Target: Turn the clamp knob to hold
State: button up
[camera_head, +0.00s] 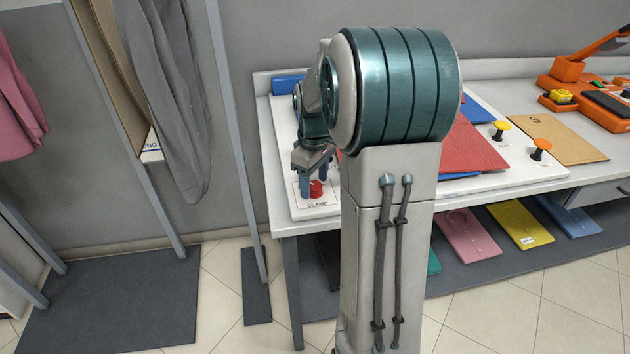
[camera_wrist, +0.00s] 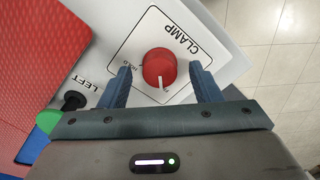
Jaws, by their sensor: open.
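The red clamp knob (camera_head: 316,188) sits on the white panel at the table's left front corner, above the word CLAMP. In the wrist view the knob (camera_wrist: 158,66) has a white pointer mark aimed toward the bottom of the picture. The small HOLD label (camera_wrist: 124,61) lies to the knob's left, away from the pointer. My gripper (camera_head: 314,180) points down over the knob. In the wrist view my gripper (camera_wrist: 160,72) is open, one finger on either side of the knob, with visible gaps. Whether the fingertips reach down to knob height is unclear.
A red sheet (camera_head: 470,148) covers part of the panel. Yellow (camera_head: 501,126) and orange (camera_head: 541,145) knobs stand farther right. Grey clothing hangs left.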

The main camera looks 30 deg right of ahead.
jog(key=shift+f, duration=0.25)
jog(key=c, duration=1)
